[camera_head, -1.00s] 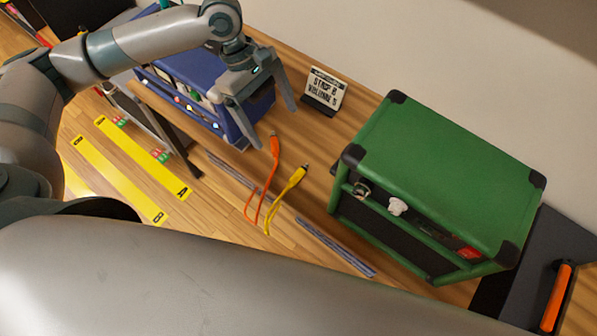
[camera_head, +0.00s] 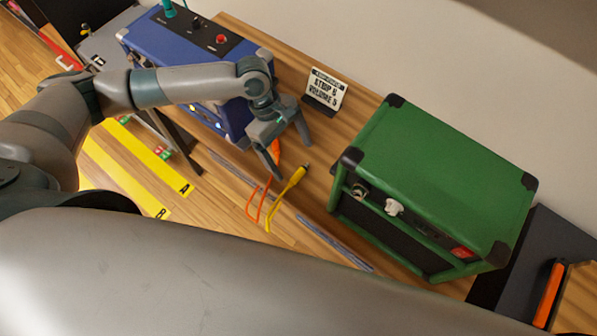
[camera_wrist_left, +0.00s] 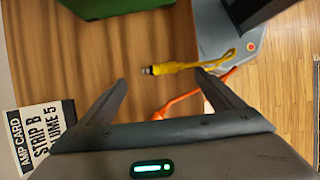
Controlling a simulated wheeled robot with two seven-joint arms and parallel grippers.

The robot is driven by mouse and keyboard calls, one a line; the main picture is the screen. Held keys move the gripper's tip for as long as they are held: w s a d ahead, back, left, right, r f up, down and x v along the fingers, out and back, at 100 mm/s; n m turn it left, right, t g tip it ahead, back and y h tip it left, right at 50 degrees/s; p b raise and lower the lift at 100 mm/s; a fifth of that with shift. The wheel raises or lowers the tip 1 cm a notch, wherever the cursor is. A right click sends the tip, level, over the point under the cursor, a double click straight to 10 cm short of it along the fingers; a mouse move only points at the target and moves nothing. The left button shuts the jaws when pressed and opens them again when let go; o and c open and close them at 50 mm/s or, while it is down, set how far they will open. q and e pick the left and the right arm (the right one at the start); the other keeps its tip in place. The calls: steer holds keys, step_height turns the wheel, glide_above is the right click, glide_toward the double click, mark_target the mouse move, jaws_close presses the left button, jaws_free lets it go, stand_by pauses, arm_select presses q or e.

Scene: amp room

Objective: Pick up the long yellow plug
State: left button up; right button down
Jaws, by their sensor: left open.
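The long yellow plug (camera_head: 289,185) lies on the wooden bench between the blue and green amps, its metal tip pointing up and to the right and its yellow cord trailing over the front edge. It also shows in the left wrist view (camera_wrist_left: 178,67), just beyond the fingertips. An orange plug (camera_head: 275,152) lies beside it, partly hidden by a finger; the left wrist view shows it (camera_wrist_left: 178,104) nearer the jaws. My left gripper (camera_head: 293,160) is open and empty, above and close to the plugs. My right gripper is not in view.
The green amp (camera_head: 437,170) stands to the right and the blue amp (camera_head: 180,45) to the left behind my arm. A small sign (camera_head: 325,91) stands at the back. Bare bench lies between the sign and the yellow plug.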

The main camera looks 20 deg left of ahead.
mark_target(298, 172)
arm_select(q)
steer(key=shift+f, duration=0.15)
steer(key=shift+s+d+f+p, duration=0.25)
steer(key=shift+f+p, duration=0.2)
steer(key=shift+f, duration=0.1)
steer(key=shift+p+x, duration=0.5)
steer(key=shift+x, duration=1.45)
steer(key=shift+s+a, duration=0.1)
steer(key=c, duration=1.2)
steer(key=shift+o, duration=0.2)
step_height(298, 172, up, 10)
steer(key=b, duration=0.2)
